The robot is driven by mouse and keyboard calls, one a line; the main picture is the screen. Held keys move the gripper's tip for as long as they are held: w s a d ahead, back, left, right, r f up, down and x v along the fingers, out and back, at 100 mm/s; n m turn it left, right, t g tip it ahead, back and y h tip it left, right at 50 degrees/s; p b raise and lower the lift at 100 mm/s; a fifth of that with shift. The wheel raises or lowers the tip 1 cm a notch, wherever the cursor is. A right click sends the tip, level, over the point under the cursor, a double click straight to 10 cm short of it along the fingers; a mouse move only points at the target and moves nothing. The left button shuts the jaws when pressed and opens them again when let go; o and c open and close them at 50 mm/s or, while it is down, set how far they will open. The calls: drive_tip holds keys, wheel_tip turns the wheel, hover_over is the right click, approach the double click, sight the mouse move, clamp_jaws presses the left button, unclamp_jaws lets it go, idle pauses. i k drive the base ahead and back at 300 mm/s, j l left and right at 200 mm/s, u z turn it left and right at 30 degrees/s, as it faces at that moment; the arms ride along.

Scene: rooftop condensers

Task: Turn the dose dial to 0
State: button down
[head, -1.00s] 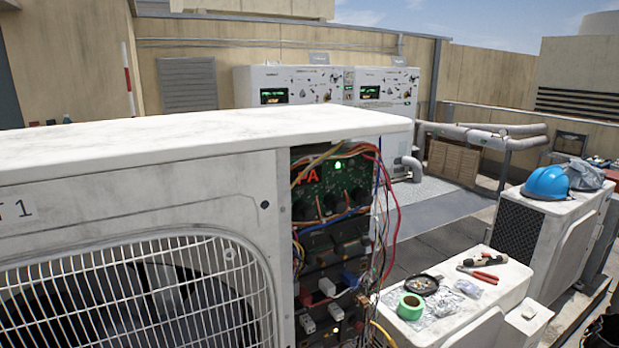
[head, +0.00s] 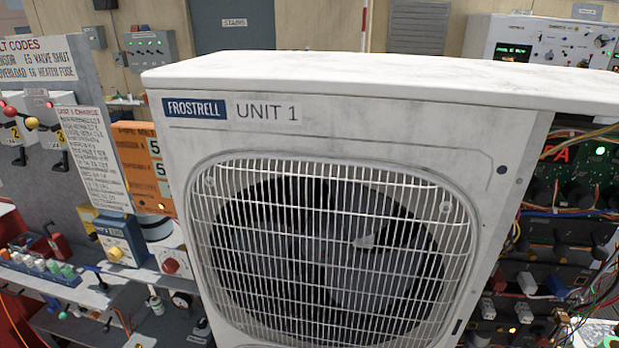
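I cannot pick out a dial marked as the dose dial. A white box with a red round knob (head: 170,265) stands at the lower left, beside the condenser. A blue box with a yellow knob (head: 115,253) stands to its left. Several dark knobs (head: 580,195) sit in the open wiring bay at the right edge, partly cut off. Any dial scales are too small to read. My gripper is not in view.
The large white condenser labelled UNIT 1 (head: 330,130) fills the middle. A shelf with small coloured bottles (head: 40,265) is at the left. An orange panel showing 5s (head: 143,160) and a printed code board (head: 90,150) stand above it. Loose wires hang at the right.

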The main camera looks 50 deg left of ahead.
sight(115, 253)
drive_tip(key=u, duration=2.85)
